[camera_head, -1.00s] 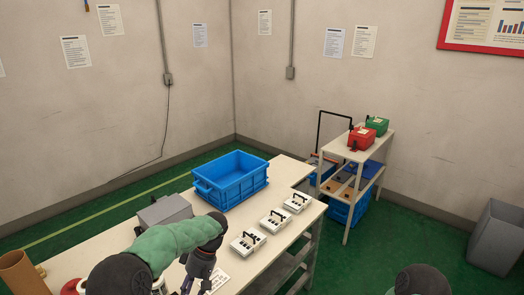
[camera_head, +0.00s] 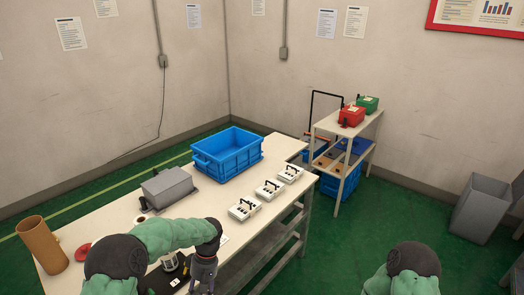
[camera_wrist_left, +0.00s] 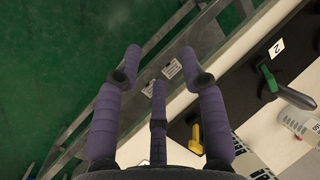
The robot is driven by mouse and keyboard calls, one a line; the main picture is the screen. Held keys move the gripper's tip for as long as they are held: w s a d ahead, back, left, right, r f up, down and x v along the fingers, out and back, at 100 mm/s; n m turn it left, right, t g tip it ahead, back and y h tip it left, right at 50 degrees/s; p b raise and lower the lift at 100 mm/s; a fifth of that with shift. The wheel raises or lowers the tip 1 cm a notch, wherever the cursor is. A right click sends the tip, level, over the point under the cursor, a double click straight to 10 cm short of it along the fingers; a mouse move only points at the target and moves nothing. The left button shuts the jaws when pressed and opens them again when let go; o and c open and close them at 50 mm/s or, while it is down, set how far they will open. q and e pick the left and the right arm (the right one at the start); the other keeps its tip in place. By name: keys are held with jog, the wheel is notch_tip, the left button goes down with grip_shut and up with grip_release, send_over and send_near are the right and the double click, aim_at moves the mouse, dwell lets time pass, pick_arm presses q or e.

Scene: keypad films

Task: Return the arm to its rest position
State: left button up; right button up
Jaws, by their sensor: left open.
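My left arm (camera_head: 165,240) reaches over the near part of the white table (camera_head: 110,225), its green sleeve bent at a dark joint. My left gripper (camera_head: 202,285) points down by the table's front edge. In the left wrist view its purple fingers (camera_wrist_left: 160,65) are spread with nothing between them, over the edge, table frame and green floor. My right arm's green sleeve (camera_head: 405,275) shows at the bottom right; its gripper is out of view.
A black board (camera_head: 165,278) lies beside the left gripper; a green-handled tool (camera_wrist_left: 285,88) rests on it. Several white keypad units, including one (camera_head: 243,208), line the front edge. A blue crate (camera_head: 228,160), grey box (camera_head: 168,188) and brown tube (camera_head: 42,245) stand behind and left.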

pick_arm(q)
jog(key=s+d+f+m+t+h, duration=0.1)
jog(key=s+d+f+m+h, duration=0.1)
jog(key=s+d+f, duration=0.4)
jog(key=s+d+f+m+h, duration=0.2)
jog(key=s+f+h, duration=0.15)
jog(key=f, duration=0.55)
jog(key=s+d+f+m+t, duration=0.1)
jog(key=s+f+t, duration=0.2)
jog(key=s, duration=0.8)
jog(key=shift+d+f+t, duration=0.3)
jog(key=shift+d+f, duration=0.05)
jog(key=shift+d, duration=0.05)
jog(key=shift+s+h, duration=0.1)
jog(key=shift+h, duration=0.15)
